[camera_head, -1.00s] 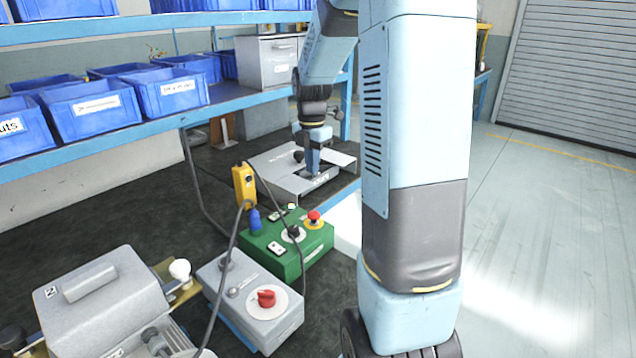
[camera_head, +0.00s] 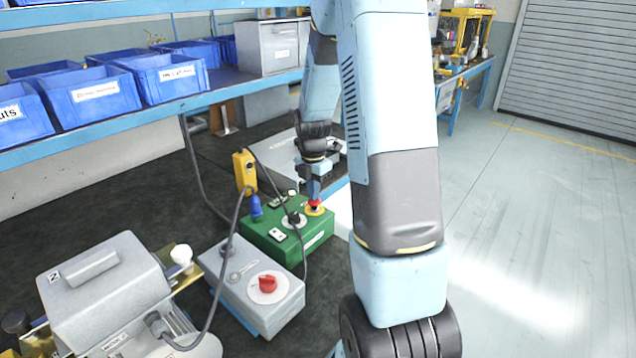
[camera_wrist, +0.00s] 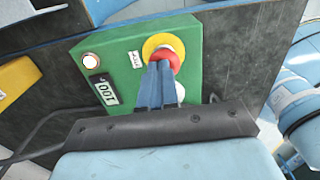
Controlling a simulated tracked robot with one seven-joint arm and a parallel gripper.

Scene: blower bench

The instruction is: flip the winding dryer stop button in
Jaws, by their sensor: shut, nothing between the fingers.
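A green control box (camera_head: 287,237) sits on the dark mat, with a red mushroom stop button (camera_head: 314,203) on a yellow collar at its far right corner. My gripper (camera_head: 313,192) is shut and empty, pointing down just over the button in the head view. In the wrist view, the shut blue fingers (camera_wrist: 158,72) overlap the red button (camera_wrist: 166,59) and its yellow collar. I cannot tell whether the fingertips touch the button. The box (camera_wrist: 123,76) also carries a small display and a round lit lamp (camera_wrist: 91,60).
A grey box with a red rotary knob (camera_head: 268,284) stands in front of the green box. Blue bins (camera_head: 95,100) fill the shelf behind. A grey plate lies behind my gripper.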

